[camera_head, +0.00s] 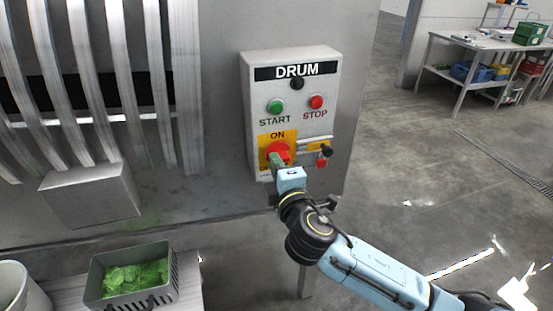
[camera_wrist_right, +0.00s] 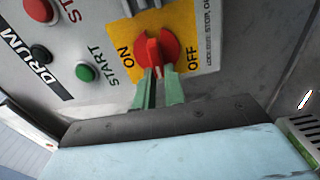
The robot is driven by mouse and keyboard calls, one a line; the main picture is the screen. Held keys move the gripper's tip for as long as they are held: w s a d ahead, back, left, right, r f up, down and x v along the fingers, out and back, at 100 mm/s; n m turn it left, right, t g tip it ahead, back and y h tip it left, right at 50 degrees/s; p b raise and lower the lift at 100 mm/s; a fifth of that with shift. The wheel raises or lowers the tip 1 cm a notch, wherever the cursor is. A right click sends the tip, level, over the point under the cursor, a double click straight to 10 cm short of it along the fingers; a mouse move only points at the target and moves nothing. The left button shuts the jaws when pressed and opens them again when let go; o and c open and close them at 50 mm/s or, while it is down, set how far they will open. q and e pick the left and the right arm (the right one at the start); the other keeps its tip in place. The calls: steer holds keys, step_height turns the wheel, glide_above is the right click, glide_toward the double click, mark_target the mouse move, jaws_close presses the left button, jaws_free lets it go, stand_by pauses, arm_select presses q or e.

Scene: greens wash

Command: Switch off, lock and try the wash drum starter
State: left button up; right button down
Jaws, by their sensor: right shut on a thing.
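The drum starter box (camera_head: 292,60) is a grey panel marked DRUM, with a green START button (camera_head: 276,106) and a red STOP button (camera_head: 317,101). Below them is a red rotary switch (camera_head: 279,150) on a yellow plate (camera_head: 291,134). My right gripper (camera_head: 274,161) is shut on the switch's handle. In the right wrist view, its green fingers (camera_wrist_right: 159,88) sit either side of the red handle (camera_wrist_right: 153,52), which lies between the ON and OFF labels. My left gripper is out of view.
A dark crate of green leaves (camera_head: 135,276) stands at the lower left, near a pale bin (camera_head: 14,287). Metal slats (camera_head: 110,70) line the machine at left. A table with crates (camera_head: 485,47) stands at the back right. The floor at right is open.

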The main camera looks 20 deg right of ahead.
steer(key=shift+f+n, duration=0.1)
steer(key=shift+n, duration=0.2)
stand_by(0.4)
steer(key=c, duration=1.5)
jaws_free()
steer(key=shift+s, duration=0.15)
steer(key=s+b, duration=0.1)
steer(key=s, duration=1.2)
steer(key=shift+d, duration=0.2)
